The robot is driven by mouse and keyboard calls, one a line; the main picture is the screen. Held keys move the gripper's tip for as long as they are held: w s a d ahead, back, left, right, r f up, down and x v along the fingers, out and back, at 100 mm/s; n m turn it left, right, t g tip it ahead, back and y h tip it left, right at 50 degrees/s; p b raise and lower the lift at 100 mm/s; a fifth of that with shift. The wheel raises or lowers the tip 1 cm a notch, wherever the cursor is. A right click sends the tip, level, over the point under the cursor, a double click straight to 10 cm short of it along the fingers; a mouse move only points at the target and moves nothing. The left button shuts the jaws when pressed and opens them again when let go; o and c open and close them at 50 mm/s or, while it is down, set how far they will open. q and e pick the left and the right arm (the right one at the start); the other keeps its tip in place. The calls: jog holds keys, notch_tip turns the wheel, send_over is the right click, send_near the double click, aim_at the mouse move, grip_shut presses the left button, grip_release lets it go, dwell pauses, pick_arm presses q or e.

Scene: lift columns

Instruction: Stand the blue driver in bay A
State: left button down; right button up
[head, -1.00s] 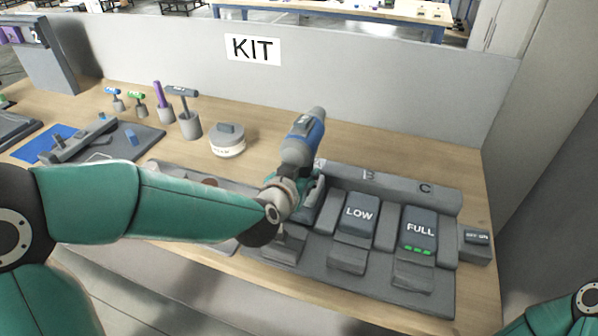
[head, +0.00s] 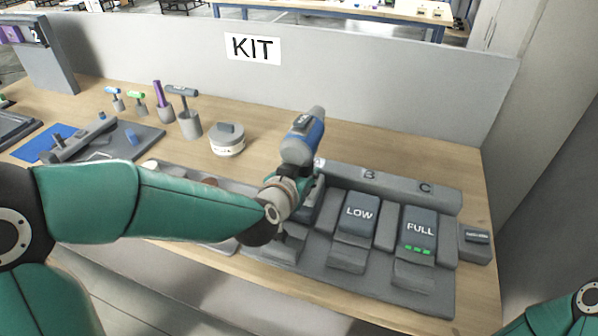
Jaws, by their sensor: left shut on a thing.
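The blue driver (head: 303,137) is at the left end of the grey bay rack (head: 385,287), over bay A, roughly upright with its blue and grey body on top. My left gripper (head: 303,183) is shut on the driver's lower part, and the hand hides most of bay A and the driver's foot. I cannot tell whether the driver touches the bay floor. Bay B holds a block marked LOW (head: 358,214); bay C holds one marked FULL (head: 420,230) with green bars. My right arm shows only at the bottom right corner; its gripper is out of view.
A small grey box (head: 476,243) stands right of the rack. A round white-and-grey container (head: 228,140) and cups with tools (head: 189,123) stand behind my left arm. A grey panel marked KIT (head: 253,48) closes the back. A tray lies partly under my arm.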

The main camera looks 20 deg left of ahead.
pick_arm(q)
jog(key=shift+f+b, duration=0.25)
jog(key=shift+b, duration=0.05)
dwell(0.7)
